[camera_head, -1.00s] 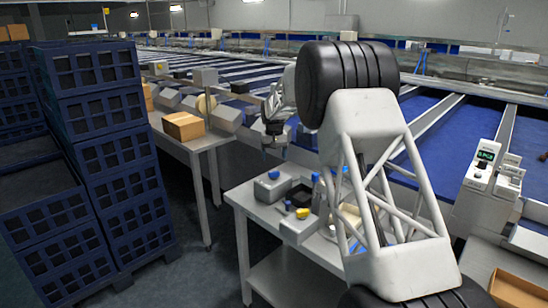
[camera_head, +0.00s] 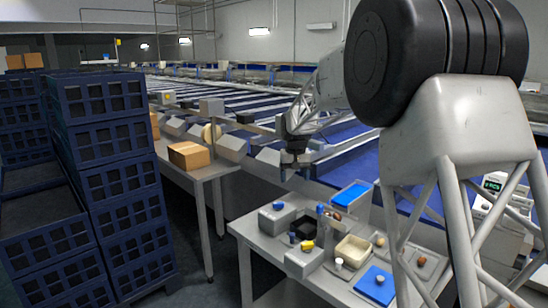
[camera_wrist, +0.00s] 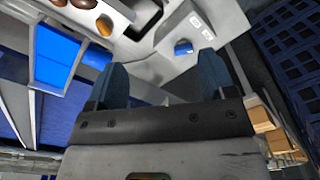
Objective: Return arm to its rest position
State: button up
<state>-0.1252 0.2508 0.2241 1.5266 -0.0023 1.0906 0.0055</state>
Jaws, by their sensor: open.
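My gripper (camera_head: 294,168) hangs in the air at the end of my arm, above the back left of the small work table. In the wrist view, its two blue-grey fingers (camera_wrist: 165,76) stand apart with nothing between them. My black and white arm links fill the right of the head view and hide the table's right side.
The white work table (camera_head: 262,242) holds a grey box with a blue knob (camera_head: 278,207), a cream tray (camera_head: 355,248), a blue mat (camera_head: 376,287) and a blue-topped bin (camera_head: 350,195). Stacked blue crates (camera_head: 118,185) stand left. A cardboard box (camera_head: 188,155) sits on another table.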

jog(key=s+d+r, duration=0.3)
jog(key=s, duration=0.7)
jog(key=s+d+r+t, duration=0.1)
jog(key=s+d+r, duration=0.1)
jog(key=s, duration=0.7)
jog(key=s+d+r, duration=0.3)
jog(key=s, duration=0.7)
jog(key=s+d+f, duration=0.1)
jog(key=s+f, duration=0.3)
jog(key=s, duration=1)
jog(key=s+d+f+m+t, duration=0.1)
jog(key=s+d+f, duration=0.1)
jog(key=s, duration=1.2)
jog(key=shift+s+d+f+m, duration=0.15)
jog(key=shift+s+f+m, duration=0.15)
jog(key=shift+f, duration=0.55)
